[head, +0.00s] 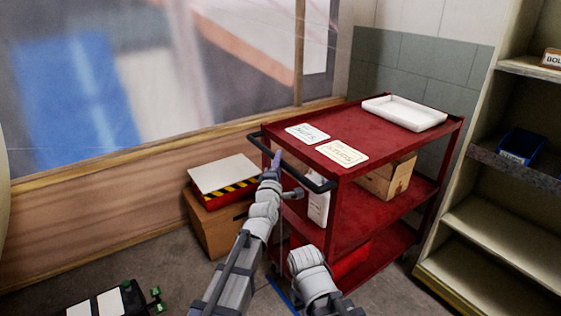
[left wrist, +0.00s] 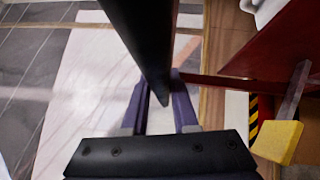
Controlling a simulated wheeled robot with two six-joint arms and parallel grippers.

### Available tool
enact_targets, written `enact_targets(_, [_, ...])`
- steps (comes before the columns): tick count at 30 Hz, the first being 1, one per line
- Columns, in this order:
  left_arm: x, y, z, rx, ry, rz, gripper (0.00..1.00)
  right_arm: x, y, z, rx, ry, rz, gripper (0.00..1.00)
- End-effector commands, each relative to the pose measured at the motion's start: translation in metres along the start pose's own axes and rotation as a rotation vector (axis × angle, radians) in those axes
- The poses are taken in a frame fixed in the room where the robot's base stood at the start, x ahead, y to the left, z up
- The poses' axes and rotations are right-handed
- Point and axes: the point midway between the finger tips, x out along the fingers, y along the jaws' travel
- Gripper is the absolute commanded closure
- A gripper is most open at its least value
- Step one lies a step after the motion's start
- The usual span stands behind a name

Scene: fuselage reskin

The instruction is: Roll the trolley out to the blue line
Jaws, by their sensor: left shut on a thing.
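The red trolley (head: 390,143) stands beside the wall, with three shelves and a black push handle (head: 318,184) at its near left end. My left gripper (head: 275,162) is at the left part of this handle. In the left wrist view the black handle bar (left wrist: 140,35) runs between the purple fingers of my left gripper (left wrist: 163,92), which are shut on it. A short piece of blue line (head: 282,292) shows on the floor near the trolley's front; the rest is hidden by my arms. My right arm shows low in the head view, but its gripper cannot be made out.
On the trolley lie a white tray (head: 405,112) and two cards; a cardboard box (head: 386,178) is below. A carton (head: 215,222) with a striped box stands left. Shelving (head: 500,210) stands close right. A yellow block (left wrist: 278,142) shows beside the handle.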

Motion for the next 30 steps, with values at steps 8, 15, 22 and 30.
enact_targets(8, [0.0,0.0,-0.001,0.0,0.002,0.0,0.64,0.0,0.0,0.0,0.0,0.0,0.0,1.0])
enact_targets(15, [0.0,0.0,-0.001,0.0,0.001,0.0,0.43,0.0,0.0,0.0,0.0,0.0,0.0,1.0])
enact_targets(22, [-0.001,0.0,0.0,0.0,0.0,0.0,0.43,0.0,0.0,0.0,0.0,0.0,0.0,1.0])
enact_targets(30, [-0.026,-0.001,-0.001,0.001,0.0,0.0,0.43,0.004,0.0,0.0,0.0,0.0,0.001,1.0])
